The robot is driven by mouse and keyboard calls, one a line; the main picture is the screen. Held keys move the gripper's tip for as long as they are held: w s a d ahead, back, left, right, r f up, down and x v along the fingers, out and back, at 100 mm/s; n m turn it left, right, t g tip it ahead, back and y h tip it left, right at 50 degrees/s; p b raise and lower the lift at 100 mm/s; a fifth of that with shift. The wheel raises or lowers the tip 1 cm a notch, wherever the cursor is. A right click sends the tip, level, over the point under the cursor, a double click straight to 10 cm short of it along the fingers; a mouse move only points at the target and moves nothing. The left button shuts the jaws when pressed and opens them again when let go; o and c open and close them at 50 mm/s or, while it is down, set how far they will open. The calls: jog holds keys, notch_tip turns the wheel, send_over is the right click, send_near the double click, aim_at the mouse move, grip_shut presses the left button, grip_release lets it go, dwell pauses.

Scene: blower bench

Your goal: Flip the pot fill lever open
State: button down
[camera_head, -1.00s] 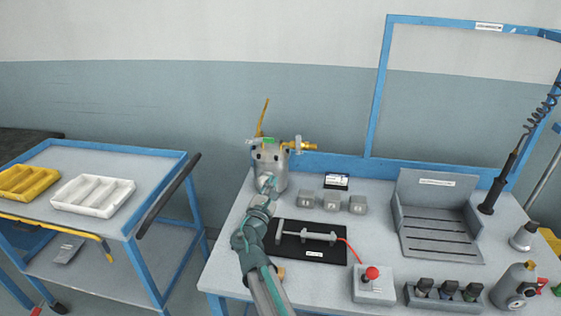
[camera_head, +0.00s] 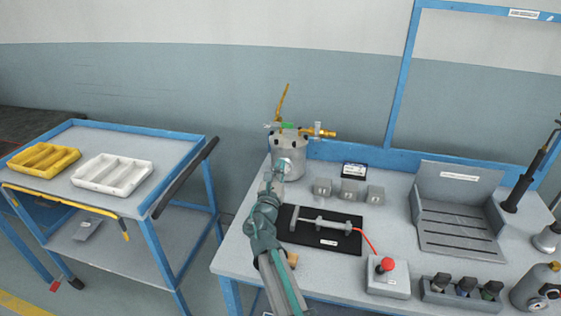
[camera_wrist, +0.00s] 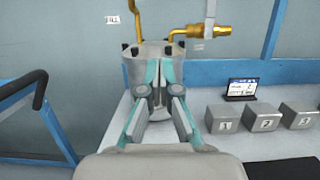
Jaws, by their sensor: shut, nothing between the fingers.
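The pot (camera_head: 288,163) is a grey metal cylinder at the back left of the bench. It also shows in the wrist view (camera_wrist: 133,72), behind my fingers. A brass fitting (camera_head: 328,133) sticks out to the right of its top. A pale upright lever (camera_head: 317,129) stands on this fitting; its upper end is cut off in the wrist view (camera_wrist: 210,10). I cannot read whether this is marked as the fill lever. My gripper (camera_wrist: 160,68) is shut and empty, in front of the pot and below and left of the lever. I cannot tell whether it touches the pot.
A brass tube (camera_head: 282,103) rises from the pot's left side. Grey numbered blocks (camera_head: 352,191) and a small display (camera_head: 354,170) stand right of the pot. A black mat (camera_head: 340,240) lies in front. A blue trolley (camera_head: 150,150) stands left, across a gap.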

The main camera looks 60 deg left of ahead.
aim_at(287, 125)
jog(key=p+x, duration=0.2)
jog(key=x, duration=0.7)
jog(key=shift+a+r, duration=0.15)
jog(key=shift+a, duration=0.05)
jog(key=r, duration=0.1)
jog(key=r+p, duration=0.1)
jog(key=r, duration=0.1)
jog(key=shift+s+d+r, duration=0.1)
jog(key=shift+d+r, duration=0.2)
jog(key=shift+r, duration=0.05)
jog(key=shift+d+p, duration=0.15)
jog(key=shift+p, duration=0.15)
jog(key=shift+r+n, duration=0.1)
jog(key=shift+n, duration=0.3)
